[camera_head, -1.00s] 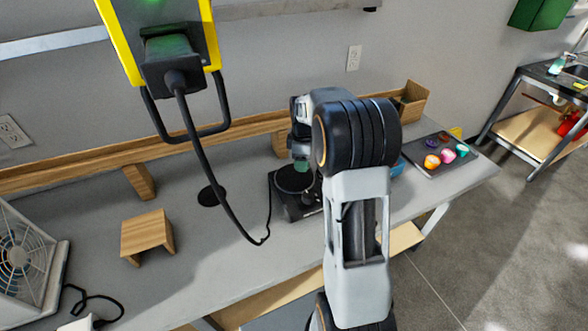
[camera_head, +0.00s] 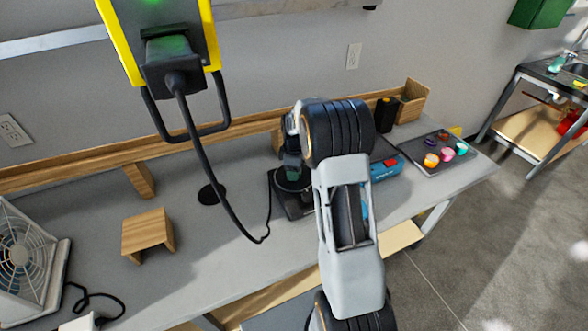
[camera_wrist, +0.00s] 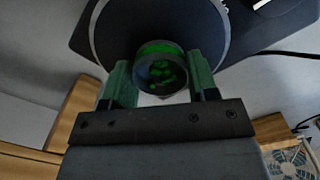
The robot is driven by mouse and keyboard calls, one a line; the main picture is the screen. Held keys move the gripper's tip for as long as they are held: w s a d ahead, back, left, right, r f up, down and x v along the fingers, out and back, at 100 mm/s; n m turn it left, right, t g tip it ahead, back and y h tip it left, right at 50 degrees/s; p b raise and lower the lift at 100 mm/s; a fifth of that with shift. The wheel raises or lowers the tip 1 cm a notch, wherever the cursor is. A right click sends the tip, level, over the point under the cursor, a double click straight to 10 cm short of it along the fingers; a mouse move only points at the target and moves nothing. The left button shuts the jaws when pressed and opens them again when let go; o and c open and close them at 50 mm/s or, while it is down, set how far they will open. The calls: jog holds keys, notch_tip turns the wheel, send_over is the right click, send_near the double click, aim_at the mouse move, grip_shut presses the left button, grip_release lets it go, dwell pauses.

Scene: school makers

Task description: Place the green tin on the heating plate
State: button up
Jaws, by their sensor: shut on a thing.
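The green tin (camera_wrist: 160,68) is round, with green lumps showing in its top. In the wrist view it sits between the two fingers of my gripper (camera_wrist: 160,82), which is shut on it. The heating plate (camera_wrist: 238,42) is a dark base with a round, pale-rimmed disc, and the tin appears over that disc. In the head view the heating plate (camera_head: 298,208) stands on the bench, partly hidden by my arm. My gripper (camera_head: 292,168) points down over its disc. I cannot tell whether the tin touches the disc.
A tray (camera_head: 426,168) with several coloured tins lies at the right end of the bench. A blue device (camera_head: 386,168) stands between it and my arm. A black cable (camera_head: 222,212) hangs left of the plate. A wooden stand (camera_head: 147,230) and a fan (camera_head: 28,255) are further left.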

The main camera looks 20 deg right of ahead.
jog(key=shift+f, duration=0.1)
jog(key=shift+f, duration=0.15)
jog(key=o, duration=0.9)
notch_tip(320, 180, up, 12)
jog(key=s+a+r+m+t, duration=0.1)
jog(key=s+a+r+m, duration=0.2)
jog(key=s+a, duration=0.15)
jog(key=s+a+r+m+t, duration=0.1)
jog(key=s+a+r+m, duration=0.15)
jog(key=s, duration=0.35)
jog(key=s+a+f+m, duration=0.1)
jog(key=s+a+m, duration=0.1)
jog(key=s, duration=0.4)
jog(key=s+a+f+m+t, duration=0.1)
jog(key=s+a+m, duration=0.1)
jog(key=s, duration=0.4)
jog(key=shift+a+f+m+t, duration=0.15)
jog(key=shift+f+m+t, duration=0.2)
jog(key=shift+m, duration=0.5)
